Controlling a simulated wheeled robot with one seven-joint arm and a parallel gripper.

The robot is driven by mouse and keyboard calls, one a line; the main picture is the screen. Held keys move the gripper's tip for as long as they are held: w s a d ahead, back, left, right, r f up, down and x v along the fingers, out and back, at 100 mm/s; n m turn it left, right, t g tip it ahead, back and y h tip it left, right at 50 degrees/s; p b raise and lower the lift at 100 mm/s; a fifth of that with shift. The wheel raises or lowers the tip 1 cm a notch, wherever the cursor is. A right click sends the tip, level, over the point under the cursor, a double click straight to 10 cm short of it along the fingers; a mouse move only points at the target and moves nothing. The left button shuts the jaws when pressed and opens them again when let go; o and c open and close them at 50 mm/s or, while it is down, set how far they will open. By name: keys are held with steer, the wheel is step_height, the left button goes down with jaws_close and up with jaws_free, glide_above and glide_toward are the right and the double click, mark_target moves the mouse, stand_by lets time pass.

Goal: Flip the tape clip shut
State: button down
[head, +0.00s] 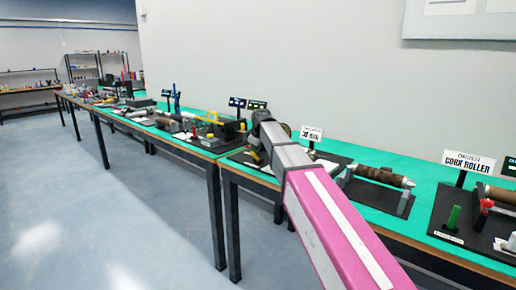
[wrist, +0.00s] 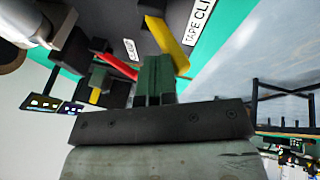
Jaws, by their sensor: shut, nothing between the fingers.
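In the wrist view a yellow bar (wrist: 168,43), likely the tape clip's lever, slants across a dark board beside the label reading TAPE CLI (wrist: 197,22). My gripper (wrist: 156,62) has its dark green fingers together, with nothing between them. The fingertips are close to the lower end of the yellow bar; I cannot tell if they touch. The clip's base is partly hidden by the fingers. In the head view a small yellow part (head: 254,156) shows on the bench just left of my arm, and my gripper's fingers cannot be made out.
A red bar (wrist: 118,65) and a second label (wrist: 131,50) lie left of the fingers in the wrist view. A dark block with a yellow part (wrist: 95,95) stands farther left.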

steer(key=shift+w, duration=0.1)
steer(key=shift+w+d+f, duration=0.35)
steer(key=shift+w+d, duration=0.1)
steer(key=shift+w, duration=0.05)
stand_by(0.5)
steer(key=shift+w+d+r, duration=0.1)
steer(key=shift+w+r, duration=0.15)
steer(key=s+d+r, duration=0.2)
steer(key=d+r, duration=0.1)
steer(key=r, duration=0.8)
steer(key=shift+d+r, duration=0.15)
steer(key=shift+d, duration=0.05)
